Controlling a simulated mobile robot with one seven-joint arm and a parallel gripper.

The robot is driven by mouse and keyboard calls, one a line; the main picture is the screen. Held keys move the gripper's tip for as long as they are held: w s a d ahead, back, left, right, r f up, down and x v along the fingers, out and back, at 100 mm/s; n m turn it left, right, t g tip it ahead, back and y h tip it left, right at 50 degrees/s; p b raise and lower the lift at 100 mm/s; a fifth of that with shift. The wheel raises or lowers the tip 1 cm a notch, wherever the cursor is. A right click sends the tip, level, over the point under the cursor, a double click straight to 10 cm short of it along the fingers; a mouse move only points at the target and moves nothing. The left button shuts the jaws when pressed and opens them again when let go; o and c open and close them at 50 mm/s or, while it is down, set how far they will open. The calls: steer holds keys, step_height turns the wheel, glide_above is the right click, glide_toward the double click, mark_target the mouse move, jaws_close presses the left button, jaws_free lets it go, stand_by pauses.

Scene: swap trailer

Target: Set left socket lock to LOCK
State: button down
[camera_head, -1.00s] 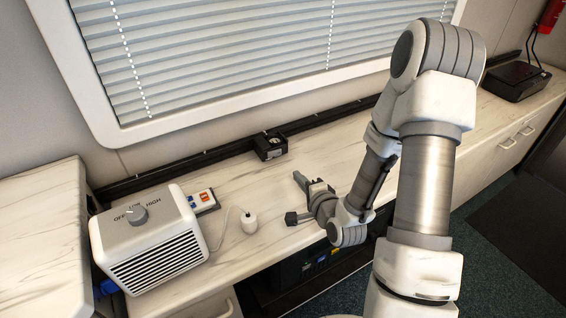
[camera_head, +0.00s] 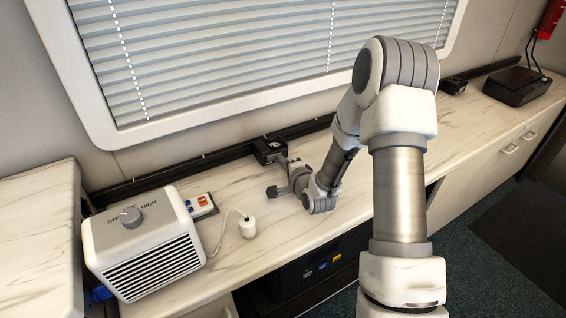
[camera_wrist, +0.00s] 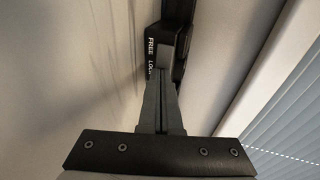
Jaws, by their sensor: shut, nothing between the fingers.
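The left socket (camera_head: 268,149) is a black box on the black wall rail, behind the counter's middle. In the wrist view it shows as a black body (camera_wrist: 151,68) with white FREE and LOCK labels on its face. A grey piece, seemingly the lock lever (camera_wrist: 167,49), shows beside the labels, just beyond my fingertips. My gripper (camera_head: 283,161) is shut and empty, its fingers pointing at the socket; the shut fingers (camera_wrist: 160,85) also show in the wrist view. I cannot tell whether the tips touch the lever. The lever's exact setting is partly hidden.
Another black socket (camera_head: 453,86) sits further right along the rail, near a black box (camera_head: 517,86). The counter (camera_head: 385,130) between is clear.

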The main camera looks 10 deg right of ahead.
steer(key=shift+w, duration=0.1)
steer(key=shift+w+d, duration=0.1)
steer(key=shift+w, duration=0.05)
stand_by(0.3)
